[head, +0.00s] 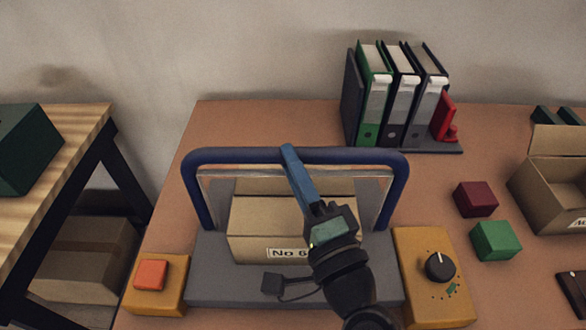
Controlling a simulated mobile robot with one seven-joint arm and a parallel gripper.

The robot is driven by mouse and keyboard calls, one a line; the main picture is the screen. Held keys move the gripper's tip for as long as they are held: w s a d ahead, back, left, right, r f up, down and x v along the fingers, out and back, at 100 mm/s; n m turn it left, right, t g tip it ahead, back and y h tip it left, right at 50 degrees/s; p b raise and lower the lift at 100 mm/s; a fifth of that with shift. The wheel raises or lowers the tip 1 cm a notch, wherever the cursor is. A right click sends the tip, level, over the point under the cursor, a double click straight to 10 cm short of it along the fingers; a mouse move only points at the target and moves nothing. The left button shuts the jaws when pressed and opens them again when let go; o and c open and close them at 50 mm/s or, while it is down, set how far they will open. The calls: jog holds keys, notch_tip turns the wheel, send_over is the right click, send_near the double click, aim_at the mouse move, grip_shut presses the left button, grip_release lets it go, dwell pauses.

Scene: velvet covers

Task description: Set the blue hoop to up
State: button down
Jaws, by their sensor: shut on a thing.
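The blue hoop (237,155) is a dark blue tubular bar that arches over a grey base plate (207,275) on the brown table. Its two legs come down on the left and right of a cardboard box labelled "No 6" (248,240). The gripper and wrist hide part of the box and part of the bar. The hoop stands raised, with its top bar near the back of the box in the picture.
An orange button (150,275) on a yellow block is left of the plate. A yellow box with a black dial (440,266) is to the right. Red (475,199) and green (495,240) blocks, an open carton (550,185) and binders (400,95) stand further right and behind.

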jog(key=c, duration=0.6)
grip_release()
jog(key=b+v, duration=0.3)
jog(key=v, duration=1)
jog(key=shift+a, duration=0.1)
